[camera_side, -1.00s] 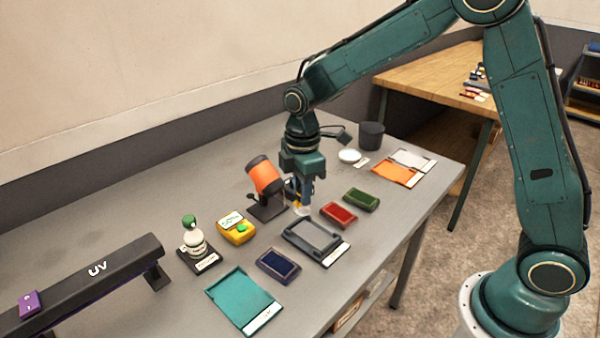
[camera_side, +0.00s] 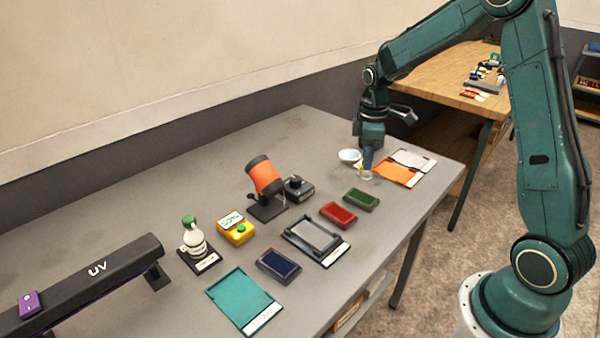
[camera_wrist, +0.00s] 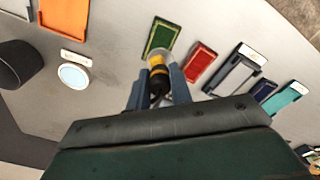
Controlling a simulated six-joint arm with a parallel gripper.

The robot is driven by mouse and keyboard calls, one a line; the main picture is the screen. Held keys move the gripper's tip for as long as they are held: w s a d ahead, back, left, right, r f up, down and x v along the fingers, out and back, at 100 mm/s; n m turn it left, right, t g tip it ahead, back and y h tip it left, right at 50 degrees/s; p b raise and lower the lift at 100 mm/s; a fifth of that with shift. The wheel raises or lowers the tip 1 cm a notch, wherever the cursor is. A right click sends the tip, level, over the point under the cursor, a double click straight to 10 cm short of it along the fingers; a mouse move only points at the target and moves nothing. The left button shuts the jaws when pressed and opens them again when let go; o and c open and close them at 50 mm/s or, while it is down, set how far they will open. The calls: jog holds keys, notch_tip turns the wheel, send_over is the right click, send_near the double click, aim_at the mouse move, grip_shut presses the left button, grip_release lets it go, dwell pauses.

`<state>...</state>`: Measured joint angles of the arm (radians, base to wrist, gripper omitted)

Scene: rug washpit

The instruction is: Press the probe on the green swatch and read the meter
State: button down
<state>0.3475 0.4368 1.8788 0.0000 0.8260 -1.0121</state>
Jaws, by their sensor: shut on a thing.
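My gripper (camera_side: 367,168) is shut on the probe, seen in the wrist view as a yellow-and-black body (camera_wrist: 158,73) with a clear round tip. The probe points down; its height above the table is hard to tell. The green swatch (camera_side: 361,200) lies on the table, nearer the front edge than my gripper.
A red swatch (camera_side: 338,215) lies beside the green one, then a grey tray (camera_side: 327,261) and a blue swatch (camera_side: 278,266).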

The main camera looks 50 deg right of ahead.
aim_at(365, 174)
jog(key=shift+f, duration=0.2)
jog(key=shift+f, duration=2.8)
jog(key=shift+f, duration=0.55)
jog(key=shift+r, duration=0.15)
jog(key=shift+r, duration=3.4)
jog(key=shift+w, duration=0.1)
